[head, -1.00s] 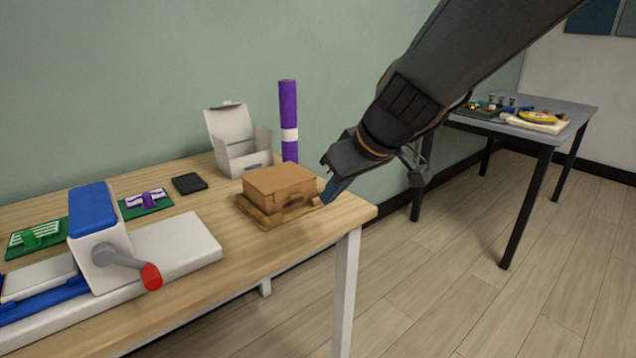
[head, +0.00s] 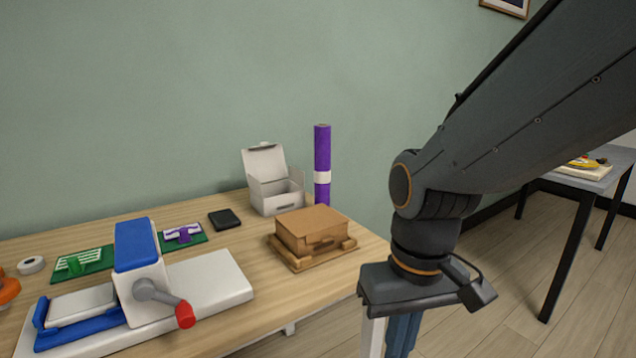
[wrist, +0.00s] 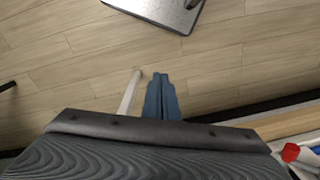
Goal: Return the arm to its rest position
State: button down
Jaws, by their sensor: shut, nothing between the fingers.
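My gripper (head: 402,335) hangs at the end of my arm in the head view, pointing down, just right of the wooden table's near right corner. Its blue fingers are together with nothing between them; their tips are cut off by the lower edge of the head view. In the wrist view the closed blue fingers (wrist: 161,82) point over the bare plank floor, beside a white table leg (wrist: 130,93).
The wooden table (head: 255,318) holds a brown box (head: 312,228) on a wooden tray, a white open box (head: 275,190), a purple roll (head: 322,150) and a white-and-blue press with a red-tipped crank (head: 140,265). A grey table (head: 600,180) stands far right. Floor between is clear.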

jog(key=d+r+m+p, duration=0.2)
jog(key=d+r+p, duration=0.6)
jog(key=p, duration=0.6)
jog(key=shift+s+r+m+h+p, duration=0.15)
jog(key=shift+r+m+h+p, duration=0.1)
jog(key=shift+m+h+p, duration=0.1)
